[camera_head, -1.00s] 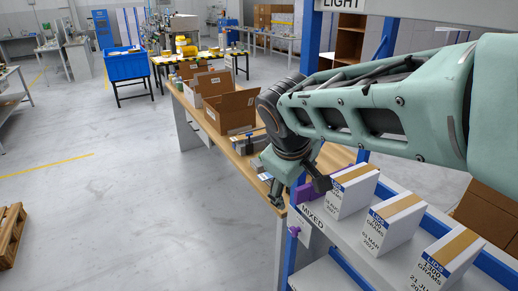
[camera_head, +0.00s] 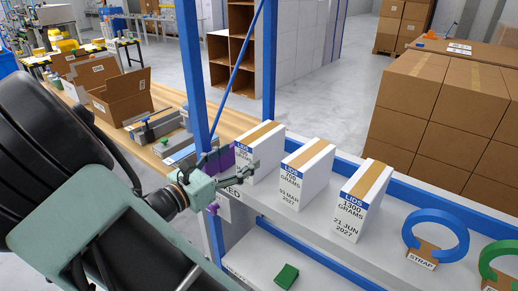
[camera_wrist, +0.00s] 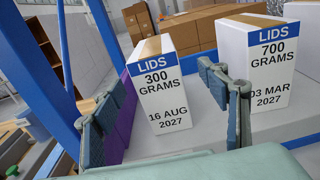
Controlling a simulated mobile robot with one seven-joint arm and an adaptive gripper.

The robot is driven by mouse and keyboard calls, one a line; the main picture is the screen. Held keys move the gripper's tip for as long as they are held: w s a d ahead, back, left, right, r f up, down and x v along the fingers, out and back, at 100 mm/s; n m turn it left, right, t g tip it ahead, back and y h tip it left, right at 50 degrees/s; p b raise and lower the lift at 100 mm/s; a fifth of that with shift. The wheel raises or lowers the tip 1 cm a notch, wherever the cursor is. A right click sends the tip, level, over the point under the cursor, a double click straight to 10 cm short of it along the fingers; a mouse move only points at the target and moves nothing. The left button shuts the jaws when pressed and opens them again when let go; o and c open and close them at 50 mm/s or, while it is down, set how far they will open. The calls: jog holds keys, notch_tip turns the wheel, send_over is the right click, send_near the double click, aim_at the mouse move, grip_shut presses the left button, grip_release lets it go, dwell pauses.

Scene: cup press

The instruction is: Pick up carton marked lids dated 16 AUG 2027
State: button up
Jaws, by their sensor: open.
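The carton marked LIDS, 300 grams, 16 AUG 2027 (camera_wrist: 164,95) is a white upright box with a brown tape strip and blue band. It stands at the left end of the shelf row; in the head view (camera_head: 263,152) my gripper partly covers its label. My gripper (camera_head: 238,178) is open and empty in front of it. In the wrist view its fingers (camera_wrist: 158,84) appear on either side of the carton, with visible space between; I cannot tell how far the tips are from it. A LIDS 700 grams, 03 MAR 2027 carton (camera_wrist: 262,62) stands to the right.
A LIDS 1300 grams, 21 JUN 2027 carton (camera_head: 360,203) stands farther right, before blue (camera_head: 437,232) and green rings. A purple piece (camera_wrist: 122,118) is close by my left finger. A blue post (camera_head: 197,75) rises left of the cartons. A green item (camera_head: 286,275) lies on the lower shelf.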

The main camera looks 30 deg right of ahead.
aim_at(245, 153)
jog(key=x, duration=0.5)
jog(key=shift+w+d, duration=0.1)
jog(key=shift+d, duration=0.25)
jog(key=x, duration=0.5)
jog(key=shift+w+f+b, duration=0.3)
jog(key=shift+f+b, duration=0.05)
jog(key=shift+b, duration=0.05)
jog(key=shift+a, duration=0.1)
jog(key=shift+c, duration=0.2)
jog(key=c, duration=1.3)
jog(key=shift+c, duration=0.9)
jog(key=shift+r, duration=0.2)
